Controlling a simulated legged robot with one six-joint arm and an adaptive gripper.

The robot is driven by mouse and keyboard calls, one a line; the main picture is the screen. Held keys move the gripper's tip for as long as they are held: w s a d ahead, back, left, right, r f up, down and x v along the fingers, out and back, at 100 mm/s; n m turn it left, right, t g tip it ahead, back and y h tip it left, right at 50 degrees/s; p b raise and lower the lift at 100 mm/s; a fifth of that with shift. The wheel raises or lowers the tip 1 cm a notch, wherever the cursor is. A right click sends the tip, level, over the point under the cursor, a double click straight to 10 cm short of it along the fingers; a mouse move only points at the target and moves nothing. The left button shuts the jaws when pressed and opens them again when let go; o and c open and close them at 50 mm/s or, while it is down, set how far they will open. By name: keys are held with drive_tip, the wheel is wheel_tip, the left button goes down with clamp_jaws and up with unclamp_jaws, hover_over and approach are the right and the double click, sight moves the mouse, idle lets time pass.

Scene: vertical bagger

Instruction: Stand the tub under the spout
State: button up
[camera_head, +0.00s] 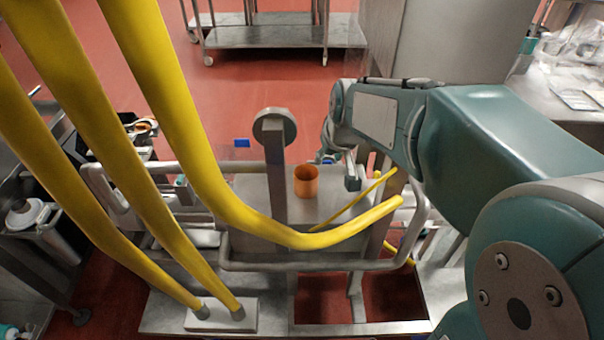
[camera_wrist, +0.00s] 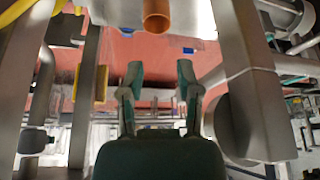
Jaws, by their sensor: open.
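The tub looks to be the orange cup (camera_head: 306,181), standing upright on a grey metal plate (camera_head: 345,196) in the head view. In the wrist view an orange cylinder (camera_wrist: 157,12), likely the same tub, shows at the top edge, partly cut off, with its round mouth visible. My gripper (camera_wrist: 160,70) is open and empty, its two green fingers apart. The tub lies beyond the fingertips and does not touch them. In the head view my gripper is mostly hidden by the arm, right of the tub. I cannot tell for sure which part is the spout.
Thick yellow tubes (camera_head: 165,100) cross the left and front. A grey post with a round end (camera_head: 275,126) rises left of the tub. A metal rail (camera_head: 300,265) runs in front. A steel cart (camera_head: 270,36) stands behind on open red floor.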

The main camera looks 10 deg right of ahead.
approach(306, 182)
drive_tip(key=shift+n+g, duration=0.3)
drive_tip(key=shift+w+d+f, duration=0.7)
drive_tip(key=shift+w+f, duration=0.65)
drive_tip(key=shift+f, duration=0.6)
drive_tip(key=shift+w+d+f, duration=0.7)
drive_tip(key=shift+w+f, duration=0.65)
drive_tip(key=shift+f, duration=0.55)
drive_tip(key=shift+w+d+f, duration=0.7)
drive_tip(key=shift+w+f, duration=0.6)
drive_tip(key=shift+f, duration=0.65)
clamp_jaws()
